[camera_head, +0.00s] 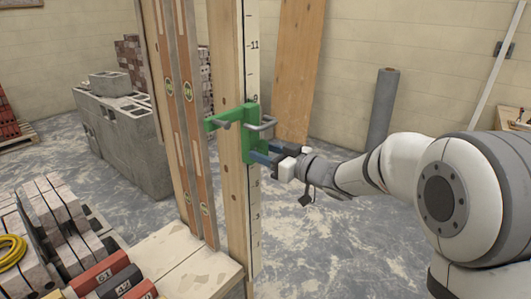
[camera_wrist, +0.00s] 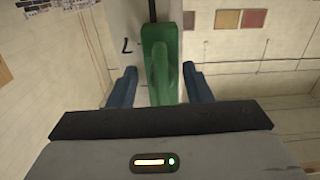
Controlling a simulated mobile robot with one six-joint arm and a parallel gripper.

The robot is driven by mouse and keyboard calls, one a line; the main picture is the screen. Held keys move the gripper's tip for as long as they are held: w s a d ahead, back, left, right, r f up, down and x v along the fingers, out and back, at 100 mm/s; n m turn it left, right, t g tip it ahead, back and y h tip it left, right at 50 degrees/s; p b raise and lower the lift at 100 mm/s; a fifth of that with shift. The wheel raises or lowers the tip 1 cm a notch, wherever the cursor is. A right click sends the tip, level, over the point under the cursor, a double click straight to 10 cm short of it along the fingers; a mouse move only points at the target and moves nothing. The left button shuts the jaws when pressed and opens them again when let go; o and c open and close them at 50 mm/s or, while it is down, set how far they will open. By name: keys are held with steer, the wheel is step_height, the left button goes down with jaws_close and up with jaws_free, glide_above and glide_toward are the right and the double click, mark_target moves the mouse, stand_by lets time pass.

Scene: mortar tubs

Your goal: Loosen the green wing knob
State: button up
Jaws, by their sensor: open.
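A green clamp bracket (camera_head: 248,125) sits on a tall upright wooden post with a numbered scale strip (camera_head: 253,60). In the wrist view my gripper (camera_wrist: 162,85) is open, with one finger on each side of a green part (camera_wrist: 160,60) that has a raised ridge. This looks like the wing knob; finger contact is not visible.
Long spirit levels (camera_head: 185,110) stand left of the post. Bricks (camera_head: 60,225) and a pale board (camera_head: 190,262) lie at the lower left. Grey blocks (camera_head: 125,140) stand behind. A grey roll (camera_head: 383,110) leans at the wall. The floor right of the post is clear.

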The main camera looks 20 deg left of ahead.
steer(key=v, duration=0.8)
steer(key=shift+b, duration=0.3)
steer(key=shift+a, duration=0.1)
